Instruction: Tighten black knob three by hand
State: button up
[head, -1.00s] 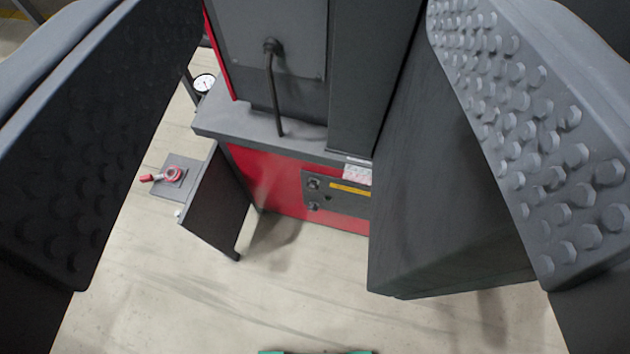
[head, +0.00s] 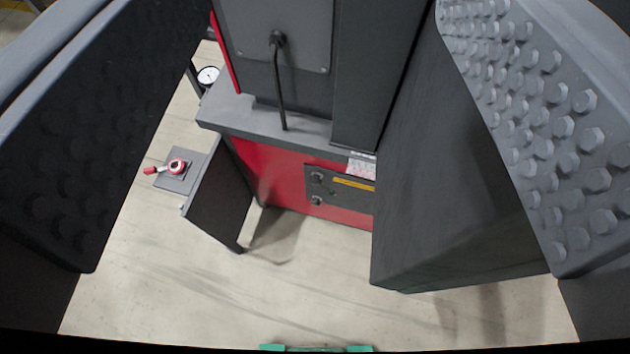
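My gripper (head: 322,180) is wide open, with one large dark finger at each side of the picture. The right finger shows a studded pad. Nothing is between the fingers, and they look well apart from the machine. Two small dark round fittings, an upper one (head: 317,177) and a lower one (head: 317,200), sit on a grey panel (head: 345,193) on the machine's red lower front. They may be knobs, but they are too small to tell. I cannot pick out which thing is black knob three. The panel's right end is hidden behind a dark block.
The dark block (head: 440,210) juts out at the right. A grey ledge (head: 300,132) and a bent dark rod (head: 279,85) are above the red front (head: 285,185). At left are a red-handled valve (head: 176,167), a dark plate (head: 220,207) and a gauge (head: 208,76). The floor (head: 330,290) in front is clear.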

aim_at(315, 180)
jog(key=z, duration=1.35)
jog(key=k, duration=1.6)
jog(key=u, duration=0.9)
jog(key=i, duration=1)
jog(key=z, duration=0.05)
